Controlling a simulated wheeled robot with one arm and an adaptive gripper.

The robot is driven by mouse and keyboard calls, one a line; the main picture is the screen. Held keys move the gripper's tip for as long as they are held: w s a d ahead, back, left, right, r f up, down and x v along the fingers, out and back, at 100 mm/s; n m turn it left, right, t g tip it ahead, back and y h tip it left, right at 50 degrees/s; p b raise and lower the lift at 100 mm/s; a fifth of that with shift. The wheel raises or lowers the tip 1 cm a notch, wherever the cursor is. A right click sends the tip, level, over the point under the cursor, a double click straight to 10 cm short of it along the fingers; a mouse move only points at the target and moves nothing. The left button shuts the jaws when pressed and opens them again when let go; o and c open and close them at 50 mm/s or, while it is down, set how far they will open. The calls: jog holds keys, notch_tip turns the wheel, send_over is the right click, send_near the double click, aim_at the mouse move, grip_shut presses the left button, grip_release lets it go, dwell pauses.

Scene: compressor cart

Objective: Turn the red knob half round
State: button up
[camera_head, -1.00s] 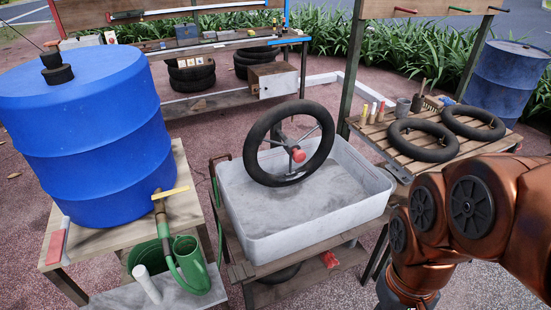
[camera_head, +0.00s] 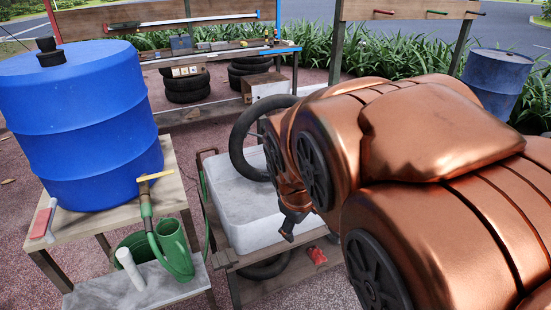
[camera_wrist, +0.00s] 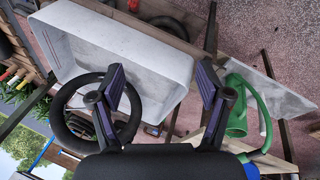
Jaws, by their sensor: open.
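The red knob at the hub of the black wheel is hidden behind my arm in the head view, and I cannot make it out in the wrist view. The wheel (camera_head: 243,140) stands at the white tub (camera_head: 237,200), partly covered by my arm. In the wrist view the wheel (camera_wrist: 62,112) is at left, partly behind one finger, and the tub (camera_wrist: 115,45) lies beyond the fingers. My gripper (camera_wrist: 161,83) is open and empty, its two dark fingers wide apart. A small red piece (camera_head: 317,256) sits low on the shelf below the tub; its shape is unclear.
A blue drum (camera_head: 85,120) stands on a wooden table at left. A green watering can (camera_head: 173,250) and a white upright tube (camera_head: 131,270) are below it. Tyres (camera_head: 187,85) and a workbench are behind. Another blue drum (camera_head: 498,85) is at back right.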

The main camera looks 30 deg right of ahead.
jog(key=w+d+f+n+t+h+b, duration=0.2)
jog(key=w+d+n+t+h+b, duration=0.4)
jog(key=w+d+n+b, duration=1.05)
jog(key=shift+w+d+f+n+t+y+b, duration=1.1)
jog(key=shift+w+f+n+t, duration=1)
jog(key=shift+w, duration=2.45)
jog(key=shift+w+d+f+n+t+y+b, duration=1.2)
jog(key=shift+w+n, duration=1.75)
jog(key=shift+w, duration=1.6)
jog(key=shift+w+d+f+n+t+y+b, duration=0.55)
jog(key=shift+w+f+n+t+y, duration=1.35)
jog(key=shift+w, duration=2.65)
jog(key=shift+d+f+n+g+h, duration=0.1)
jog(key=shift+f+n+g+h, duration=0.15)
jog(key=shift+n+g+h, duration=0.3)
jog(key=c, duration=1.1)
